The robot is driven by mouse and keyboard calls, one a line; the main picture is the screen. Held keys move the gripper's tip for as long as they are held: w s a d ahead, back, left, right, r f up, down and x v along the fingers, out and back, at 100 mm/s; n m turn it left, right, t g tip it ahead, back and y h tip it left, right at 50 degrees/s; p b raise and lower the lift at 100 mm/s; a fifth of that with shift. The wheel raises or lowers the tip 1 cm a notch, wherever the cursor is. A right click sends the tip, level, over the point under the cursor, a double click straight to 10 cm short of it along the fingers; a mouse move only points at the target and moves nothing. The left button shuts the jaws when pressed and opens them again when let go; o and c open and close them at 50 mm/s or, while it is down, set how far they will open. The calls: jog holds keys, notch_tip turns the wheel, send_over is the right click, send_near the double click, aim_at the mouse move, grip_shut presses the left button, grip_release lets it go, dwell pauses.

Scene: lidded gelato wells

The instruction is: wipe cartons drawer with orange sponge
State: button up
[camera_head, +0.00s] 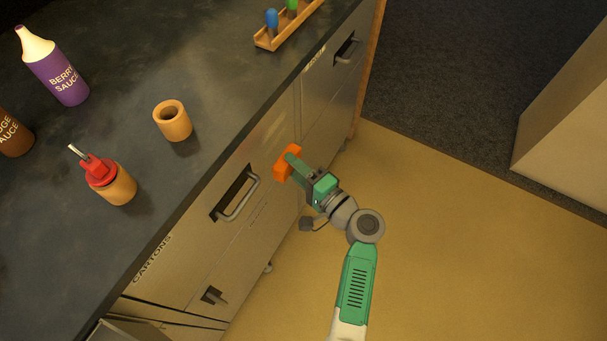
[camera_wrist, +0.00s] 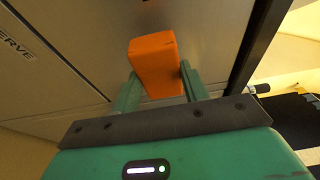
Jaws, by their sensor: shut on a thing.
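The cartons drawer (camera_head: 195,245) has a grey metal front labelled CARTONS, under the dark counter, with a bar handle (camera_head: 238,195). It looks closed. My gripper (camera_head: 292,158) is shut on the orange sponge (camera_head: 281,168), at the right end of this drawer front, right of the handle. In the wrist view the sponge (camera_wrist: 156,62) sits between the two green fingers of my gripper (camera_wrist: 160,84), facing a grey metal panel. I cannot tell whether the sponge touches the front.
On the counter (camera_head: 190,50) stand a berry sauce bottle (camera_head: 60,75), a wooden cup (camera_head: 173,122), a red-topped jar (camera_head: 108,182) and a wooden rack (camera_head: 285,30). Another drawer handle (camera_head: 346,48) is farther along. A pale cabinet (camera_head: 565,140) stands right; the floor between is clear.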

jog(key=shift+w+a+r, duration=0.15)
jog(key=shift+w+a, duration=0.25)
jog(key=shift+a, duration=0.2)
jog(key=shift+w+a+r, duration=0.1)
jog(key=shift+w+a, duration=0.3)
jog(key=shift+a, duration=0.2)
notch_tip(320, 180, up, 3)
jog(key=p, duration=0.2)
jog(key=shift+d+p, duration=0.1)
jog(key=shift+p, duration=0.25)
jog(key=shift+s+r+p, duration=0.1)
jog(key=shift+r+p, duration=0.4)
jog(key=shift+r, duration=0.25)
jog(key=shift+w+a+b, duration=0.3)
jog(key=shift+w+a, duration=0.15)
jog(key=shift+a, duration=0.2)
jog(key=shift+f, duration=0.1)
